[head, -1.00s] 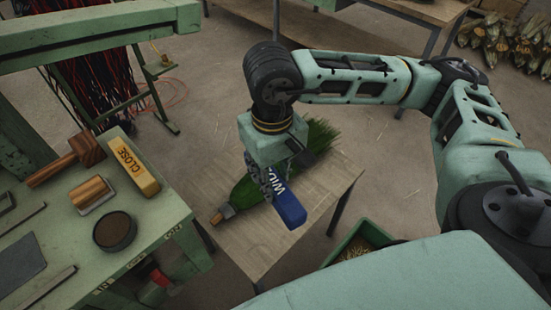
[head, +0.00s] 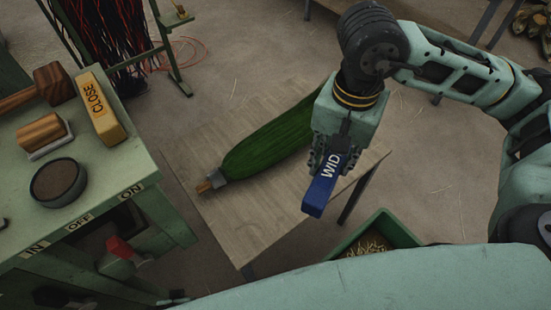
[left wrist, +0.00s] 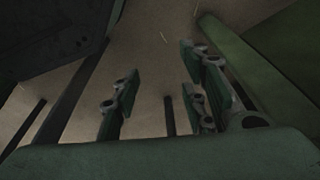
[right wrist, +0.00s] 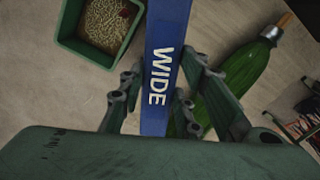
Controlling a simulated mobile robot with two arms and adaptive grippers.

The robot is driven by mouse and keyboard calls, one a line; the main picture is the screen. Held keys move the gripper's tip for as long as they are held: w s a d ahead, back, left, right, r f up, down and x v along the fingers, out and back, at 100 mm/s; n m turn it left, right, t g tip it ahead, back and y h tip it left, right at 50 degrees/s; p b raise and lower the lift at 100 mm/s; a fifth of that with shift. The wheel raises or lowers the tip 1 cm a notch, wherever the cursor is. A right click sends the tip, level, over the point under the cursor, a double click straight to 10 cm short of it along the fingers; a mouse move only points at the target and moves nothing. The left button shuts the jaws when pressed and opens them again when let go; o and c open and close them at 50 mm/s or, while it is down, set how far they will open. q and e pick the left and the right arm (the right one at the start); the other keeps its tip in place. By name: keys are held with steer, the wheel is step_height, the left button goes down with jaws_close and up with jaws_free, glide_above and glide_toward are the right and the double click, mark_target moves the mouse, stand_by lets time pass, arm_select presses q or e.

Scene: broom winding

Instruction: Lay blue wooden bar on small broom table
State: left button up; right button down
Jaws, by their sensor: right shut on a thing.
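The blue wooden bar (head: 322,190), lettered "WIDE", is between the fingers of my right gripper (head: 338,155), which is shut on it. In the head view the bar is above the right part of the small broom table (head: 230,215). The bar also fills the middle of the right wrist view (right wrist: 168,60). A green broom (head: 262,145) lies across the table, its handle end toward the lower left; my right gripper hides its far end. In the left wrist view my left gripper (left wrist: 160,85) is open and empty, and it is out of the head view.
A green bin (head: 375,240) of pale bits stands right of the table. The green workbench (head: 100,180) at left holds a mallet (head: 45,85), a yellow "CLOSE" bar (head: 98,105), a wooden-backed block (head: 42,135) and a round dish (head: 58,182). The table's lower part is bare.

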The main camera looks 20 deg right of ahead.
step_height(320, 180, down, 7)
steer(key=s+d+m+b, duration=0.1)
steer(key=m+b, duration=0.4)
steer(key=b, duration=0.2)
steer(key=w+f, duration=0.3)
steer(key=w+f+b, duration=0.1)
steer(key=w+f, duration=0.3)
steer(key=w+a+f+b, duration=0.1)
steer(key=w+f, duration=0.2)
steer(key=shift+w+f, duration=0.3)
steer(key=shift+f, duration=0.05)
arm_select(q)
step_height(320, 180, up, 12)
steer(key=w+t, duration=0.1)
steer(key=w, duration=0.1)
steer(key=shift+w, duration=0.35)
steer(key=shift+r, duration=0.25)
arm_select(e)
steer(key=shift+f, duration=0.2)
steer(key=c, duration=1.3)
jaws_free()
arm_select(q)
steer(key=shift+r, duration=0.1)
arm_select(e)
steer(key=shift+r, duration=0.1)
